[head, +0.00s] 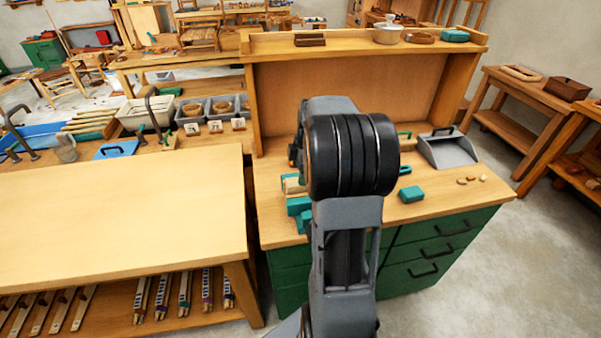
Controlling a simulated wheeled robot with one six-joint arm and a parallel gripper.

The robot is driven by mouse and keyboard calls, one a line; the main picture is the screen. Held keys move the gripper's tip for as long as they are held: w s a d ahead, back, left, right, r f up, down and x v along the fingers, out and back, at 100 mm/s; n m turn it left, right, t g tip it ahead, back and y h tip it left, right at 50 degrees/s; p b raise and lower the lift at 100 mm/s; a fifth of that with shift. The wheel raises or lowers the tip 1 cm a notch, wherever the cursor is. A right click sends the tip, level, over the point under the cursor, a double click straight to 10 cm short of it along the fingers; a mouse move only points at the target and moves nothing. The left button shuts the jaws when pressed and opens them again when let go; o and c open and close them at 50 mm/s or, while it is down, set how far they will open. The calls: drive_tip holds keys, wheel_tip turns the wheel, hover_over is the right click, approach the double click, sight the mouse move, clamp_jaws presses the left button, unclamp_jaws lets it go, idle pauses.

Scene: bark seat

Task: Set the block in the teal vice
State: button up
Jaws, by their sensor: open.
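The teal vice (299,206) is at the left front of the green cabinet's wooden top, partly hidden by my arm. A pale wooden piece (293,184) shows just behind and above the vice's visible teal part. It may be the block. I cannot tell whether it sits between the jaws or behind them. My arm rises through the middle of the view and covers the area right of the vice. My gripper's fingers are hidden behind the arm; only a small dark and orange wrist part shows at its left edge.
A teal block-like object (411,194) lies on the cabinet top (430,207), right of my arm. A grey dustpan (448,150) and several small pale pieces (471,180) lie farther right. A bare wooden bench (120,215) stands at left. Concrete floor (500,260) is clear at right.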

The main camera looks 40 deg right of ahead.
wheel_tip(320, 180, up, 10)
drive_tip(key=d, duration=0.2)
drive_tip(key=s+a+f+m+t, duration=0.1)
drive_tip(key=s+a+f+m, duration=0.1)
drive_tip(key=s+a+m, duration=0.2)
drive_tip(key=s+a+f+m+t+h, duration=0.1)
drive_tip(key=s+a+m, duration=0.3)
drive_tip(key=a, duration=0.7)
drive_tip(key=s+a+f+m+t, duration=0.1)
drive_tip(key=s+a+f+m, duration=0.2)
drive_tip(key=a, duration=0.5)
drive_tip(key=shift+s+f+m+h, duration=0.2)
drive_tip(key=shift+s+m+h, duration=0.1)
drive_tip(key=shift+s+m, duration=0.5)
drive_tip(key=shift+w+a, duration=0.1)
drive_tip(key=shift+w, duration=0.05)
drive_tip(key=shift+c, duration=0.4)
